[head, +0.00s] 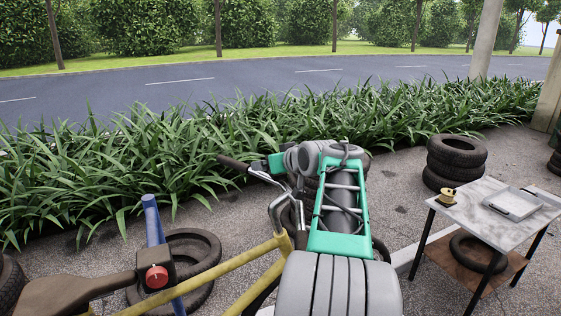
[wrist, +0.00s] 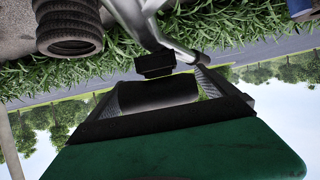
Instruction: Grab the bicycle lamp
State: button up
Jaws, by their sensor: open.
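A dark cylinder (wrist: 158,92) under a small black block (wrist: 155,65) sits by the bicycle's silver handlebar in the wrist view; it looks like the bicycle lamp. My gripper (wrist: 157,82) is open, with one finger on each side of the cylinder and narrow gaps showing. I cannot tell whether it touches. In the head view my gripper (head: 275,166) is at the handlebar (head: 278,205), mostly behind my arm, and the lamp there is hidden. The bicycle has a yellow frame (head: 222,284).
A red round piece in a dark housing (head: 154,277) is by the brown saddle (head: 65,291). Tyres (head: 456,155) lie around on the paving. Grass borders the road behind.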

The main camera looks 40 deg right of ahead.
jog(key=c, duration=1.5)
